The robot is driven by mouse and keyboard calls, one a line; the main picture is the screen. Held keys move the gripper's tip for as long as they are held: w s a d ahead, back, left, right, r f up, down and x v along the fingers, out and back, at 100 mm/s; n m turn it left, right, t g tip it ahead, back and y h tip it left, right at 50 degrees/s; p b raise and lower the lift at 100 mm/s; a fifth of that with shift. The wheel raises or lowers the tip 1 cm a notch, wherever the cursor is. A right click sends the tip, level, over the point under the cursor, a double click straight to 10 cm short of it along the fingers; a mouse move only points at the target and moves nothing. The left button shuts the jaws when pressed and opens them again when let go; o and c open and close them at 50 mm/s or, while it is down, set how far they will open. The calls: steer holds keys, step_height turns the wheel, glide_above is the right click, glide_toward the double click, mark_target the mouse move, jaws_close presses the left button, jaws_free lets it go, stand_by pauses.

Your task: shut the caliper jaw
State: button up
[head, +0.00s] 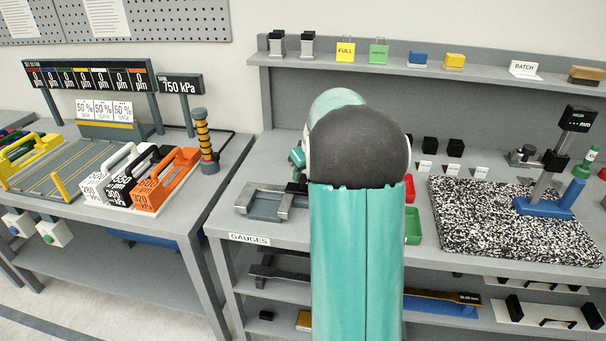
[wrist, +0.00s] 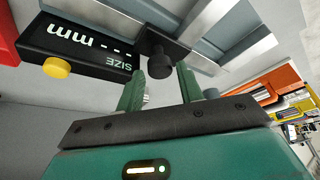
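The caliper (wrist: 215,22) fills the top of the wrist view, with grey metal rails and a black knob (wrist: 159,63) on a dark carriage. Its black display (wrist: 85,48) reads "SIZE", dashes and "mm", and has a yellow button (wrist: 56,67). My gripper (wrist: 160,72) is open, with one green finger on each side of the knob in this view. I see a gap beside the knob; contact is not clear. In the head view the grey caliper (head: 262,204) lies on the gauges bench, partly hidden by my arm; its display is hidden there.
A red bin (head: 409,187) and a green bin (head: 413,226) stand right of my arm. A speckled slab (head: 470,220) carries a blue-based gauge stand (head: 550,203). Orange, black and white weights (head: 165,185) sit on the left bench. A shelf runs along the back.

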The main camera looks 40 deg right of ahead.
steer(key=shift+w+f, duration=0.3)
steer(key=shift+f, duration=0.25)
steer(key=shift+s, duration=0.1)
steer(key=c, duration=0.6)
glide_above(273, 189)
steer(key=o, duration=0.6)
steer(key=shift+a, duration=0.1)
steer(key=shift+r, duration=0.1)
